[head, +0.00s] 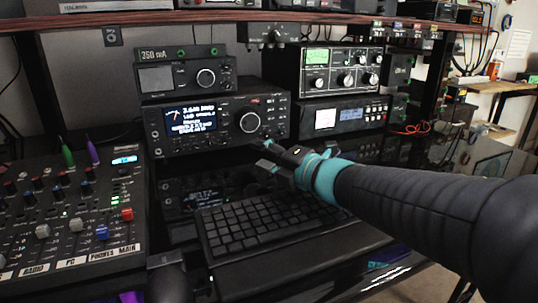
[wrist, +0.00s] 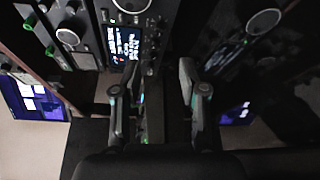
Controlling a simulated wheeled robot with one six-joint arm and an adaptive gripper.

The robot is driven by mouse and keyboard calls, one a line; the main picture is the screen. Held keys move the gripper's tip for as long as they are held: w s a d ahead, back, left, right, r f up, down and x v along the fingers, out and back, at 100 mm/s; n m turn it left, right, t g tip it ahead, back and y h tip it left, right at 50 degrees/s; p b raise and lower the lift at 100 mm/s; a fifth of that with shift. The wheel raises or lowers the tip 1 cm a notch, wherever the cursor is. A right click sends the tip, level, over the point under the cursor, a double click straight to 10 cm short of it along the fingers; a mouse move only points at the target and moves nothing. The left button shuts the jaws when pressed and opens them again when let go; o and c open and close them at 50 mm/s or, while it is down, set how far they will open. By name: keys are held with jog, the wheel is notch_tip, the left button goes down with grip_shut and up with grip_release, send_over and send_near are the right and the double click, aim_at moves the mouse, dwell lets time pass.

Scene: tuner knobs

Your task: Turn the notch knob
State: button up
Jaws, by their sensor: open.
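The middle radio (head: 205,128) has a lit display and a large round dial (head: 250,122). Smaller knobs sit around the dial, but their labels are too small to read, so I cannot tell which is the notch knob. In the wrist view the radio's display (wrist: 123,43) and part of its large dial (wrist: 132,4) show at the top, with small controls beside them. My gripper (head: 266,157) is just in front of the radio's lower right part, above the keyboard. In the wrist view my gripper (wrist: 158,95) has its two fingers spread, with nothing visibly held between them.
A black keyboard (head: 262,220) lies below my gripper. A mixer (head: 75,225) with coloured faders stands at left. A smaller radio (head: 185,77) sits on top of the middle one. Two more units (head: 338,72) are stacked at right. A shelf edge (head: 200,19) runs overhead.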

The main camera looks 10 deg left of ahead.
aim_at(227, 142)
jog(key=shift+r, duration=0.1)
jog(key=r+n+p, duration=0.1)
jog(key=s+r+n+h+p, duration=0.1)
jog(key=r+n+h+p, duration=0.1)
jog(key=p, duration=0.1)
jog(key=shift+s+a+n, duration=0.25)
jog(key=shift+s+n, duration=0.05)
jog(key=shift+s, duration=0.1)
jog(key=shift+s+d+r+n+h+p, duration=0.15)
jog(key=shift+r+n+h+p, duration=0.2)
jog(key=shift+n, duration=0.25)
jog(key=shift+f+n, duration=0.1)
jog(key=shift+n, duration=0.2)
jog(key=shift+w+f, duration=0.15)
jog(key=shift+w, duration=0.05)
jog(key=b+x, duration=0.2)
jog(key=x, duration=1.1)
jog(key=shift+f, duration=0.25)
grip_shut()
